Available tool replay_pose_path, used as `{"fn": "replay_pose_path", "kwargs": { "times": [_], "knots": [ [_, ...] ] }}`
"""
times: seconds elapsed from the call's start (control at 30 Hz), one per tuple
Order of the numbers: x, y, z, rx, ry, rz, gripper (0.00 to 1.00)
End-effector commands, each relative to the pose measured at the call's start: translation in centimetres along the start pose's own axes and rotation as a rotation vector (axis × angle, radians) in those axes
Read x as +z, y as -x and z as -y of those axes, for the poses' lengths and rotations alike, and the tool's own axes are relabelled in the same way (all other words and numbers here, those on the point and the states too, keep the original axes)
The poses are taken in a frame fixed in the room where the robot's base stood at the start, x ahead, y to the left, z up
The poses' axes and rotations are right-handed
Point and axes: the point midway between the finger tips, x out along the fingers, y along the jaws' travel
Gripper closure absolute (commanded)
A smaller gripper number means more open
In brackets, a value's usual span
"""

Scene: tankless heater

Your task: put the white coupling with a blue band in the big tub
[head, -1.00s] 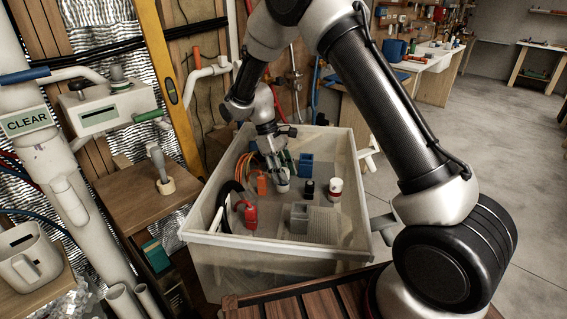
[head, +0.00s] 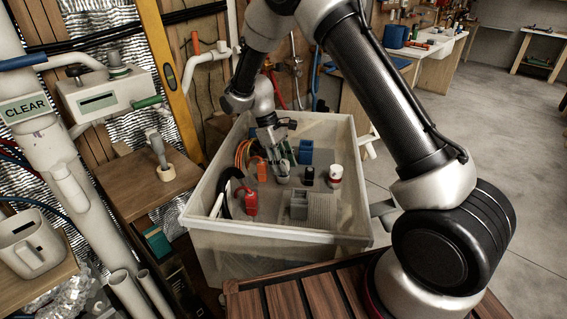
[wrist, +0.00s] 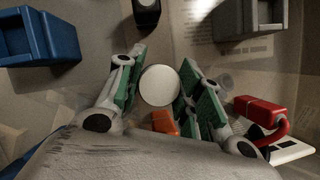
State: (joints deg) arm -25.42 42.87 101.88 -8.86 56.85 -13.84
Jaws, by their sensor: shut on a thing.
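My gripper (head: 282,172) is inside the big tub (head: 195,210), a pale, see-through-walled container. In the wrist view the gripper's green-padded fingers (wrist: 160,88) are shut on a white round piece (wrist: 159,86), seen end-on between them. It looks like the white coupling, but no blue band shows from this angle. In the head view the fingers mostly hide it. It is low within the tub walls; I cannot tell whether it touches the tub floor.
The tub also holds a red item (head: 251,203), an orange item (head: 261,171), a blue box (head: 305,152), a black item (head: 308,176), a white-and-red cylinder (head: 336,173) and a grey box (head: 299,206). A wooden stand (head: 150,190) is left of the tub.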

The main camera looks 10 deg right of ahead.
Motion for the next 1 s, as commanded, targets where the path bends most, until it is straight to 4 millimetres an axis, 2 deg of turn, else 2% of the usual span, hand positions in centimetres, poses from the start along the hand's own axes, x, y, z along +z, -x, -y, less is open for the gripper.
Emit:
{"fn": "replay_pose_path", "kwargs": {
  "times": [0.37,0.4,0.5,0.53,1.0],
  "knots": [
    [-0.22,-0.53,-0.01,0.0,0.0,0.0,0.88],
    [-0.23,-0.53,-0.01,0.0,0.0,0.0,0.61],
    [-0.23,-0.52,-0.01,0.0,0.0,0.0,0.42],
    [-0.23,-0.52,-0.01,0.0,0.0,0.0,0.39],
    [-0.24,-0.39,-0.01,0.0,0.0,-0.001,0.39]
  ]
}}
